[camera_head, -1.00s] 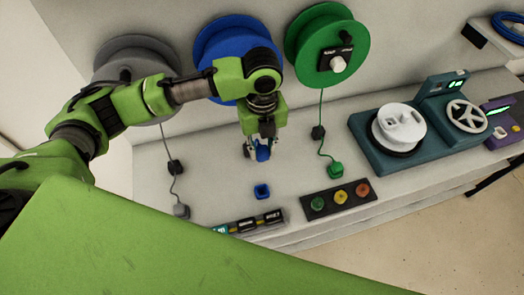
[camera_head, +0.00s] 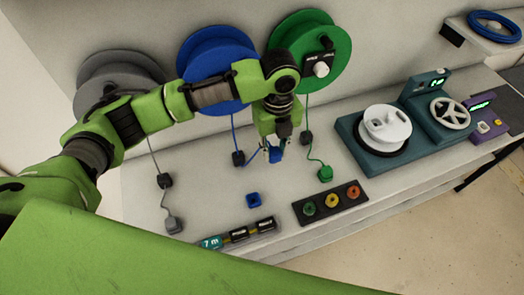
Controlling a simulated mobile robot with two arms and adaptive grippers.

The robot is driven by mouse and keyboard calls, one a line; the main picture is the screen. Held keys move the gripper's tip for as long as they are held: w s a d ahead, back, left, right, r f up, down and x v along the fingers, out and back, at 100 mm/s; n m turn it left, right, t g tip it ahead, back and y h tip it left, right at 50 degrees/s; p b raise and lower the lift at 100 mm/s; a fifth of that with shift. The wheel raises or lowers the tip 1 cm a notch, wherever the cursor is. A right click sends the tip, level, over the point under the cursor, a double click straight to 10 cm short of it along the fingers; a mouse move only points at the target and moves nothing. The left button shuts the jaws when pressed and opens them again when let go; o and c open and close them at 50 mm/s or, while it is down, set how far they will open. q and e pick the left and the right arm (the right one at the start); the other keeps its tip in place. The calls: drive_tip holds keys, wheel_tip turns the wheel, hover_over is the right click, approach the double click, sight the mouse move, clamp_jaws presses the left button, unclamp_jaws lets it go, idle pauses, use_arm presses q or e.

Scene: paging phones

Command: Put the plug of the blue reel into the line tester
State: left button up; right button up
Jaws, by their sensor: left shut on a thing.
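The blue reel (camera_head: 208,58) hangs on the wall between a grey and a green reel. Its blue cord runs down through a black block (camera_head: 238,158) and across to a blue plug (camera_head: 274,154). My left gripper (camera_head: 276,143) is shut on this plug and holds it beside the green reel's cord. The fingers partly hide the plug. A small purple device (camera_head: 480,132) with a green display, at the far right, looks like the line tester; its socket is too small to make out. My right gripper is not in view.
An empty-looking blue holder (camera_head: 253,200) sits on the bench. Grey (camera_head: 174,225) and green (camera_head: 325,174) plugs stand to either side. A panel with three coloured buttons (camera_head: 330,202) lies at the front. A teal machine (camera_head: 372,160) with a white spool and handwheel stands between my gripper and the purple device.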

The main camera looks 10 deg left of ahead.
use_arm(q)
drive_tip(key=w+d+b, duration=0.3)
drive_tip(key=w+d, duration=0.5)
drive_tip(key=d, duration=0.5)
drive_tip(key=shift+d, duration=0.25)
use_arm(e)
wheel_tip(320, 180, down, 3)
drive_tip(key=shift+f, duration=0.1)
